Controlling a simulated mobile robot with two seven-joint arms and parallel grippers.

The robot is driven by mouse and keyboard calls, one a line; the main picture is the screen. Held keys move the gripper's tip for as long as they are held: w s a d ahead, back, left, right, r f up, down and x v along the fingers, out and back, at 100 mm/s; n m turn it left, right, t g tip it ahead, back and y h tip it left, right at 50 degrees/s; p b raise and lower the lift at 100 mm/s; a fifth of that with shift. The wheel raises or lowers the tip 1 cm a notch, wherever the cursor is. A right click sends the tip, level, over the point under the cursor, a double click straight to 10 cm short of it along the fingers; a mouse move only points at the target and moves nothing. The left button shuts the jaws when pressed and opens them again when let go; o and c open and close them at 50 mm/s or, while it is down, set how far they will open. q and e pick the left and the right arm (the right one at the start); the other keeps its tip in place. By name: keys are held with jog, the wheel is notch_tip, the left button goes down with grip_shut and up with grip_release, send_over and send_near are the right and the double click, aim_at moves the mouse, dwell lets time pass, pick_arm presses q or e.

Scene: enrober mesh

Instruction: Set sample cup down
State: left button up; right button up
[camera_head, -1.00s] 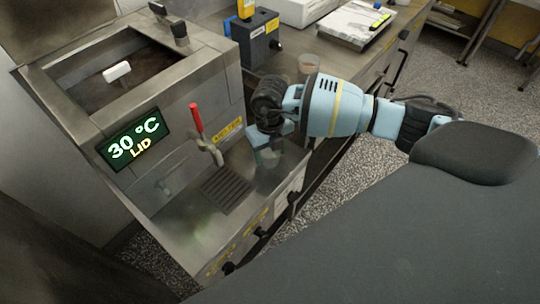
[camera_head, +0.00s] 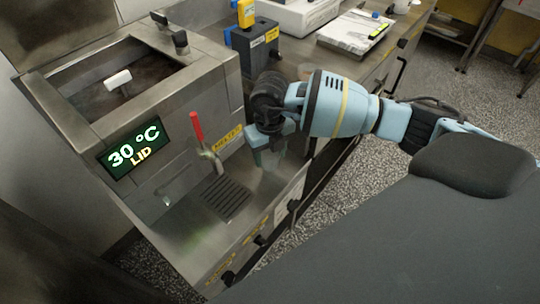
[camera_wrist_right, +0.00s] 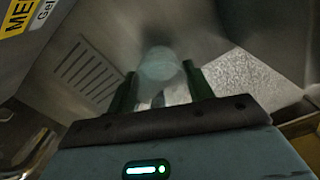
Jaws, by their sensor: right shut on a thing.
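The sample cup (camera_wrist_right: 160,68) is a pale, translucent cup between the two dark fingers of my right gripper (camera_wrist_right: 163,88) in the right wrist view. In the head view my right gripper (camera_head: 268,152) points down over the steel shelf (camera_head: 190,222), right of the slotted drain grate (camera_head: 227,198). The gripper is shut on the cup, which is faint and mostly hidden there. I cannot tell whether the cup's base touches the shelf. My left gripper is not in view.
The steel tank with a display (camera_head: 135,147) stands at left. A red-handled tap (camera_head: 198,132) rises left of my right gripper. A blue-black box (camera_head: 255,45), a white device (camera_head: 300,15) and a clipboard (camera_head: 352,30) are on the counter behind. Bare shelf lies around the grate.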

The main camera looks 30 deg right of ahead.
jog(key=s+a+r, duration=0.1)
jog(key=s+a, duration=0.6)
jog(key=s, duration=0.6)
jog(key=shift+s, duration=0.15)
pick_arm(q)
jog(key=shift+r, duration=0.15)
pick_arm(e)
jog(key=shift+a+r, duration=0.1)
